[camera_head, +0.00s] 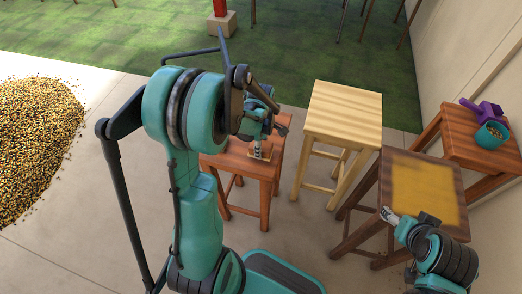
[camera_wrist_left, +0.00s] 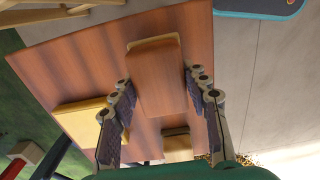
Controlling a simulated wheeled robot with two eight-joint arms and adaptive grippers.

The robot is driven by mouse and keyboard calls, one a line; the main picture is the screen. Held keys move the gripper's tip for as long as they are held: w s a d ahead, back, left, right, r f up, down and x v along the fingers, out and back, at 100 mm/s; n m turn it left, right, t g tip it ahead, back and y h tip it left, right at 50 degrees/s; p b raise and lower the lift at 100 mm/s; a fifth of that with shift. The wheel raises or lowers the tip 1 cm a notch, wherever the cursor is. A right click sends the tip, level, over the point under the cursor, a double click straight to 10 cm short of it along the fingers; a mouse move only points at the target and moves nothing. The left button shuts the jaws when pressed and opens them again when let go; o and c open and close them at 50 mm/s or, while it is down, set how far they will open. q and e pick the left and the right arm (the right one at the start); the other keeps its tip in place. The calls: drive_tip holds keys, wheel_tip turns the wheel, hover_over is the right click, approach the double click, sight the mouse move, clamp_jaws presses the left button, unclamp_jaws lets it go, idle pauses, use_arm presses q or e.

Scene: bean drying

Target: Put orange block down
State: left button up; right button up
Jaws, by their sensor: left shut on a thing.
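The orange block (camera_wrist_left: 162,80) appears in the left wrist view as a reddish-brown wooden block. My left gripper (camera_wrist_left: 163,100) is shut on it, with one finger along each side. Behind it lies a reddish wooden stool top (camera_wrist_left: 70,62), which shows in the head view (camera_head: 231,163) below the gripper (camera_head: 257,149). Tan blocks or pads (camera_wrist_left: 90,122) lie on this top. I cannot tell whether the held block touches what is below it. My right gripper (camera_head: 389,214) is by the yellow-topped stool (camera_head: 396,157); its opening is too small to judge.
A light wooden stool (camera_head: 345,108) stands right of the reddish one. A side table (camera_head: 461,132) by the wall bears a purple scoop (camera_head: 483,110) and a teal bowl (camera_head: 491,135). A bean pile (camera_head: 35,145) lies at left. A red object (camera_head: 220,7) stands behind on a base.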

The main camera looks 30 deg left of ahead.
use_arm(q)
wheel_tip(320, 180, down, 2)
drive_tip(key=shift+r, duration=0.1)
use_arm(e)
drive_tip(key=shift+f, duration=0.45)
drive_tip(key=shift+f, duration=0.1)
use_arm(q)
drive_tip(key=o, duration=1.1)
drive_tip(key=shift+b, duration=0.3)
